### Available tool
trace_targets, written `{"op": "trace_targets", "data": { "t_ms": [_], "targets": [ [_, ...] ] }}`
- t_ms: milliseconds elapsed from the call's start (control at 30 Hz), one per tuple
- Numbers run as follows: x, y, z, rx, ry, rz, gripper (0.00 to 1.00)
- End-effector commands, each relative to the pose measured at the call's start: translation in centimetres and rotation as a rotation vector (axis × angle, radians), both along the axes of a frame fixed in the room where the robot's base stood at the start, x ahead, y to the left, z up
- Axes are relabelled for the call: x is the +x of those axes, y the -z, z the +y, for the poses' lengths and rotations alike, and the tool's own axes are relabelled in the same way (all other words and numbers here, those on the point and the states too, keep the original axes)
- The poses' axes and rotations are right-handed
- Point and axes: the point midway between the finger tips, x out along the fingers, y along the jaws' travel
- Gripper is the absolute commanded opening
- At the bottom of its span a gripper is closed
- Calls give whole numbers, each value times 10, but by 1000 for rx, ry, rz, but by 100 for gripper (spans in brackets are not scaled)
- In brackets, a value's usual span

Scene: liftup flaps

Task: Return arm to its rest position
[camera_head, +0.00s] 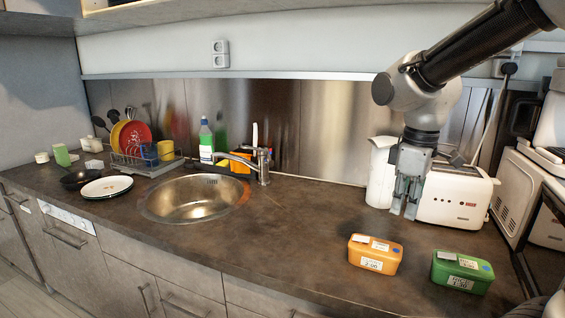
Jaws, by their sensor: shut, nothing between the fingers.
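My gripper (404,207) hangs from the arm at the right, pointing down over the brown countertop (290,225). Its fingers are together and hold nothing. In the picture it overlaps the left edge of the white toaster (455,197) and the white pitcher (380,172). I cannot tell how far it is from them. An orange container (375,257) and a green container (461,273) with lids and labels sit on the counter below and in front of it, apart from the gripper.
A round sink (195,199) with a faucet (262,165) lies left of centre. A dish rack (147,164), a white plate (107,186) and a bottle (206,141) stand on the left. A white appliance (517,185) bounds the right. Cabinets hang above. The counter's middle is clear.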

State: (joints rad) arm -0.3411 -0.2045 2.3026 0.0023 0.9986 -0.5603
Motion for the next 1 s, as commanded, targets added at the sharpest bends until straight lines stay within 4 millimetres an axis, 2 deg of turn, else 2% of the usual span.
{"op": "trace_targets", "data": {
  "t_ms": [100, 200, 300, 467, 600, 733, 867, 1000],
  "targets": [
    [-34, -10, -34, 44, 394, -57, 0],
    [-62, -15, -59, 90, 651, -111, 0],
    [-86, -19, -78, 125, 774, -169, 0],
    [-109, -29, -97, 159, 848, -255, 0],
    [-114, -39, -106, 175, 885, -303, 0],
    [-114, -39, -107, 175, 887, -302, 0],
    [-106, -27, -94, 155, 830, -243, 0],
    [-77, -18, -69, 113, 730, -148, 0]
  ]
}}
